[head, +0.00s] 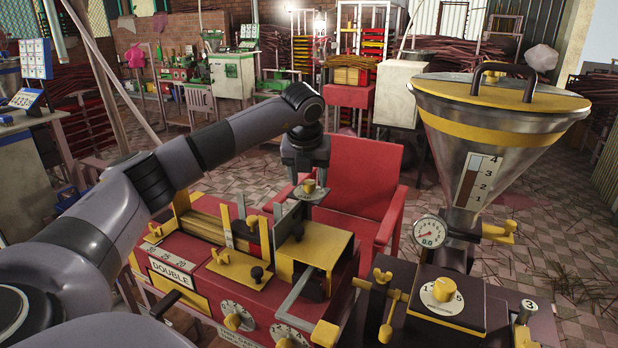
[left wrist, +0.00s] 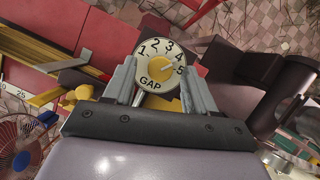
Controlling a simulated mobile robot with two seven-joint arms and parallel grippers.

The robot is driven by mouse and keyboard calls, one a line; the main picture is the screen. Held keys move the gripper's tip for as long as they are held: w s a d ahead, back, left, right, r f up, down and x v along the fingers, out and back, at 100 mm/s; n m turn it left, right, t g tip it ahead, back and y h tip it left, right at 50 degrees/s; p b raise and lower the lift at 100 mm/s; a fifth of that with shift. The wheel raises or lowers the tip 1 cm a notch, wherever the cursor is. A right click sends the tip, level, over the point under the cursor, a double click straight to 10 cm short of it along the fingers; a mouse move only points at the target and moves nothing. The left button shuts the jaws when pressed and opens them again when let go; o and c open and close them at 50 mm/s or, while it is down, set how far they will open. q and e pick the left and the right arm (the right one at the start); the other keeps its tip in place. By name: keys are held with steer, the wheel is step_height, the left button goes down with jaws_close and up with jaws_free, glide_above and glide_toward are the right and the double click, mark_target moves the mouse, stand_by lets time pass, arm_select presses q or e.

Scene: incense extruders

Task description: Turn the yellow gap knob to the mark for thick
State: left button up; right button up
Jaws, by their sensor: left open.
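The yellow gap knob (head: 309,186) stands on a round pale dial at the back of the red machine. In the left wrist view the knob (left wrist: 155,73) sits in the middle of the dial (left wrist: 152,50), which reads GAP with numbers 1 to 5. Its pointer seems to face the right side, near 4 and 5; the exact mark is unclear. No label for thick is readable. My left gripper (left wrist: 158,66) is open, its fingers on either side of the knob, apart from it as far as I can tell. In the head view my left gripper (head: 307,172) hangs over the dial.
The red machine (head: 185,262) carries a DOUBLE plate, other dials and a yellow guard (head: 325,240) near the gripper. A steel hopper (head: 480,140) and a dark box with another yellow knob (head: 443,289) stand at right. A red chair (head: 360,175) is behind.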

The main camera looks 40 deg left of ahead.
arm_select(q)
steer(key=shift+w+a+f, duration=0.1)
steer(key=shift+w+f, duration=0.1)
steer(key=shift+f, duration=0.4)
steer(key=shift+c, duration=0.3)
jaws_close()
steer(key=shift+r, duration=0.1)
steer(key=n+y+p, duration=0.1)
steer(key=n, duration=0.2)
steer(key=shift+w+n+g, duration=0.1)
steer(key=shift+n+g, duration=0.2)
steer(key=shift+g, duration=0.1)
steer(key=shift+w+n+g+y+p, duration=0.1)
steer(key=shift+n+g+y+p, duration=0.45)
steer(key=shift+n, duration=1.15)
